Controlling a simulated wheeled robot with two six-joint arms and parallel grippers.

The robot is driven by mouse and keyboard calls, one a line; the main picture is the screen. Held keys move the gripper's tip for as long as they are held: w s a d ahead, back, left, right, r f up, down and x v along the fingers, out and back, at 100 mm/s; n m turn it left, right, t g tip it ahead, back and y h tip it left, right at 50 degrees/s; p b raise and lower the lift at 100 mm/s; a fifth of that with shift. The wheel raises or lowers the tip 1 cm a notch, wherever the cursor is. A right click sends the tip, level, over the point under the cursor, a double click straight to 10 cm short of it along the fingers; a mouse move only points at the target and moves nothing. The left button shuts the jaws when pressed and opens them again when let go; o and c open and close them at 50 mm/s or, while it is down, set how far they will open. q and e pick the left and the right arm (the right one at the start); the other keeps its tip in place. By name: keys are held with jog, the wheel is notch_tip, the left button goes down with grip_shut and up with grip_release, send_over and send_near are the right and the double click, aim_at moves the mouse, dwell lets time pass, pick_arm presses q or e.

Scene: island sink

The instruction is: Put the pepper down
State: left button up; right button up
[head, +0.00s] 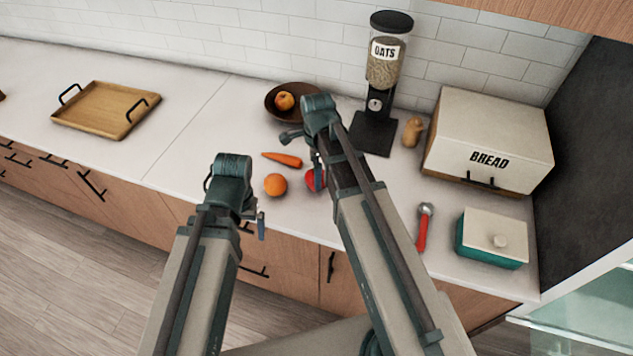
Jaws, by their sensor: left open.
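A round red item (311,181), likely the pepper, is on or just above the white counter, partly hidden behind my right arm. My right gripper (303,150) is right above and beside it; its fingers are partly hidden, and I cannot tell whether they touch the item. My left gripper (252,218) is open and empty near the counter's front edge, left of the red item and apart from it.
An orange (275,185) and a carrot (282,160) lie close by. Behind are a fruit bowl (272,102), an oats dispenser (385,65), a wooden shaker (413,132) and a bread box (485,140). A red-handled scoop (422,230) and teal dish (490,240) are right. Counter beside the tray (85,121) is clear.

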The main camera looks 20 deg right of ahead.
notch_tip(320, 180, down, 4)
jog(key=b, duration=0.3)
jog(key=shift+w+f+b, duration=0.15)
jog(key=shift+f+b, duration=0.1)
jog(key=shift+b, duration=0.15)
jog(key=shift+r, duration=0.1)
jog(key=c, duration=1.2)
